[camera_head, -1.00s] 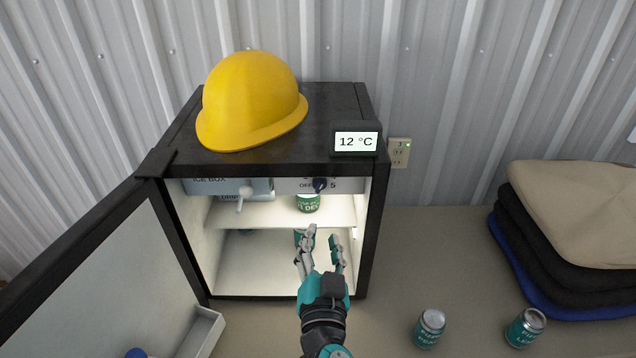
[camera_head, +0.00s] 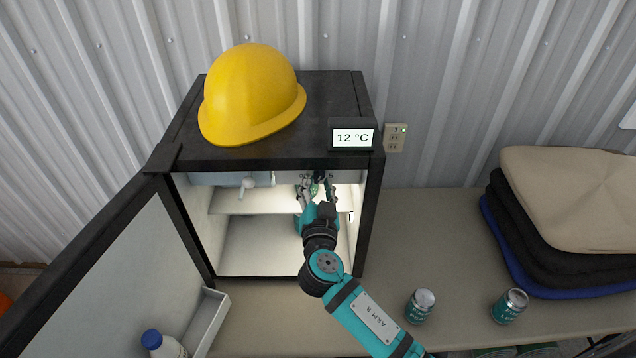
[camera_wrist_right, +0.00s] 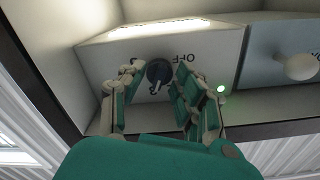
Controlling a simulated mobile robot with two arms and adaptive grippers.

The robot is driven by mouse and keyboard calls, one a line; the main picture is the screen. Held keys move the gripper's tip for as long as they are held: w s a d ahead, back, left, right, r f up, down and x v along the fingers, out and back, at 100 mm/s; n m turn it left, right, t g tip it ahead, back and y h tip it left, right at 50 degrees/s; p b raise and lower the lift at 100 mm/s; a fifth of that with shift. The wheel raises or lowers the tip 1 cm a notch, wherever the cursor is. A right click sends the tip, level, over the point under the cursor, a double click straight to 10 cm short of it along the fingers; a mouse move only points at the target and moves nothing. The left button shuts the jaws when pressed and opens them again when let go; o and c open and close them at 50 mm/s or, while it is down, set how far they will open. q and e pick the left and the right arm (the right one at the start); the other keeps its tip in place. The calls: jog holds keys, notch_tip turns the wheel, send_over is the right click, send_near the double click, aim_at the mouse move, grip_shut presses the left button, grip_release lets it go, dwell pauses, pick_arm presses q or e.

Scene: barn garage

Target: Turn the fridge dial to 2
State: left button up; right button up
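The fridge (camera_head: 368,230) stands open, with its door (camera_head: 100,275) swung out to the left. The dial (camera_wrist_right: 158,72) is a dark knob on a white panel marked OFF, near the top inside the fridge. My right gripper (camera_head: 316,180) reaches into the fridge just below its top edge. In the right wrist view the fingers of my right gripper (camera_wrist_right: 151,85) are open on either side of the dial, which stands between them; I cannot tell whether they touch it. Most of the panel's numbers are hidden or unreadable. My left gripper is not in view.
A yellow hard hat (camera_head: 250,95) and a display reading 12 °C (camera_head: 353,136) are on the fridge top. Two cans (camera_head: 421,305) (camera_head: 510,306) stand on the table at right, before folded cloths (camera_head: 570,210). A white knob (camera_wrist_right: 301,67) sits beside the dial panel.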

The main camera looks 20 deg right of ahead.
grip_shut()
jog(key=shift+f+n+b, duration=0.15)
jog(key=shift+n+b, duration=0.5)
jog(key=shift+n, duration=0.05)
jog(key=shift+n+b, duration=0.7)
jog(key=shift+n, duration=0.4)
jog(key=shift+d+n+b, duration=0.1)
jog(key=shift+n+b, duration=0.25)
jog(key=shift+n, duration=0.85)
jog(key=shift+r+n, duration=0.2)
jog(key=shift+n, duration=1.2)
